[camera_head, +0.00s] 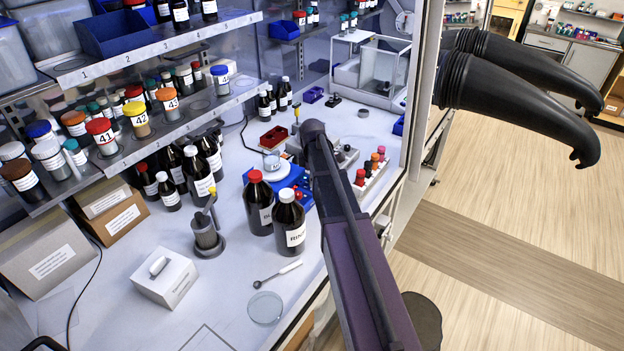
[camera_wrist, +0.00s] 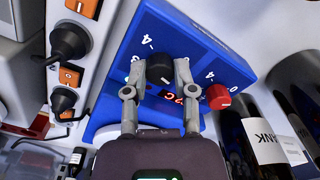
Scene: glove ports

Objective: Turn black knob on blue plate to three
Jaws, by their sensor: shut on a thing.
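The blue plate (camera_wrist: 190,28) fills the middle of the wrist view, with white numbers and a lit red display. The black knob (camera_wrist: 159,69) is on its face, between the two fingertips of my gripper (camera_wrist: 160,75), which is shut on it. The knob's pointer mark and its exact setting cannot be made out. A red knob (camera_wrist: 218,97) sits right of it on the same face, clear of the fingers. In the head view the blue plate (camera_head: 285,182) carries a white round top, and my arm hides the gripper and the black knob.
Black switches on orange bases (camera_wrist: 68,75) are at left. The bench front has a spoon (camera_head: 277,274) and dish (camera_head: 265,308).

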